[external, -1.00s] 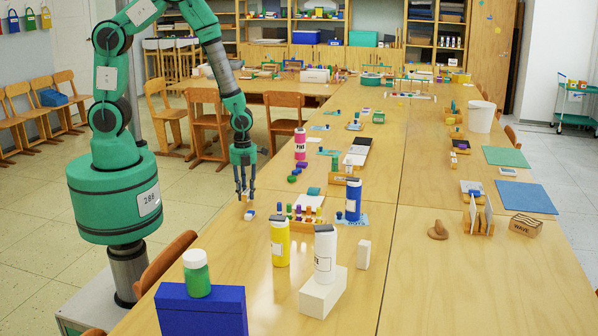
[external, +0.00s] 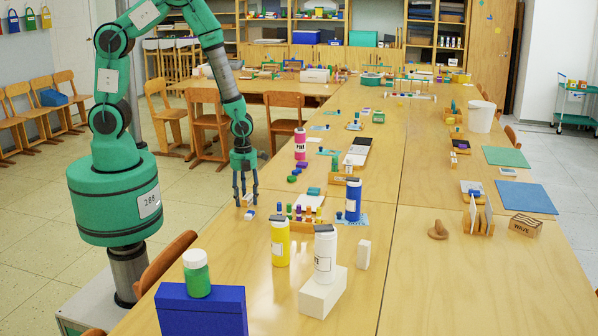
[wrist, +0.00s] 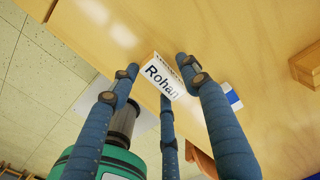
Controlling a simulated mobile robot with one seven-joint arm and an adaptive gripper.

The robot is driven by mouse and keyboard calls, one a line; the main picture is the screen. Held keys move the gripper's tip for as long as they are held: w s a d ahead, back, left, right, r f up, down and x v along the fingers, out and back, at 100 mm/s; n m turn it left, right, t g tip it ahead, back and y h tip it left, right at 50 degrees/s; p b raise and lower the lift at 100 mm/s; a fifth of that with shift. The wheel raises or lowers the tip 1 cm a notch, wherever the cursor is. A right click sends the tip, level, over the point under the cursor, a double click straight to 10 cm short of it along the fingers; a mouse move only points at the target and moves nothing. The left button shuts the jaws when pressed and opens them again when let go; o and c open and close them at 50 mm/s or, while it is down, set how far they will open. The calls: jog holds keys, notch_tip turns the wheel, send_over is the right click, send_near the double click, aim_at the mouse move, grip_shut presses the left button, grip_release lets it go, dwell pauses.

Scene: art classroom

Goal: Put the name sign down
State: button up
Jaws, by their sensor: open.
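The name sign (wrist: 162,77) is a small wooden block with a white face reading "Rohan". In the wrist view it sits between my fingers, near the table's edge. In the external view the sign (external: 248,199) is tiny and partly hidden by the fingers at the table's left edge; it appears to rest on the tabletop. My gripper (external: 246,203) points down around it with its fingers spread. In the wrist view my gripper (wrist: 157,75) is open, and I cannot tell whether any finger still touches the sign.
A rack of small coloured bottles (external: 299,215), a yellow bottle (external: 280,243) and a white bottle (external: 325,255) stand to the right. The table edge and floor are just left of the sign.

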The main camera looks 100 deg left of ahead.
jog(key=shift+r, duration=0.1)
notch_tip(320, 180, up, 12)
jog(key=p, duration=0.3)
dwell(0.4)
jog(key=shift+r, duration=0.1)
dwell(0.6)
notch_tip(320, 180, up, 10)
jog(key=n+t, duration=0.1)
jog(key=n, duration=0.2)
send_over(246, 196)
jog(key=w+d, duration=0.1)
jog(key=d, duration=0.3)
jog(key=s+d+r+n+t, duration=0.1)
jog(key=d+r+n, duration=0.15)
jog(key=r, duration=0.35)
jog(key=s+d+r+n+t, duration=0.1)
jog(key=d+r+n, duration=0.15)
jog(key=r, duration=0.35)
jog(key=s+d+r+n+t, duration=0.1)
jog(key=s+d+r+n, duration=0.3)
jog(key=r, duration=0.4)
jog(key=s+d+r+n+t, duration=0.1)
jog(key=s+d+r+n, duration=0.4)
jog(key=s+r, duration=0.3)
jog(key=shift+s+n+t, duration=0.3)
jog(key=shift+s+n, duration=0.15)
jog(key=shift+n, duration=0.05)
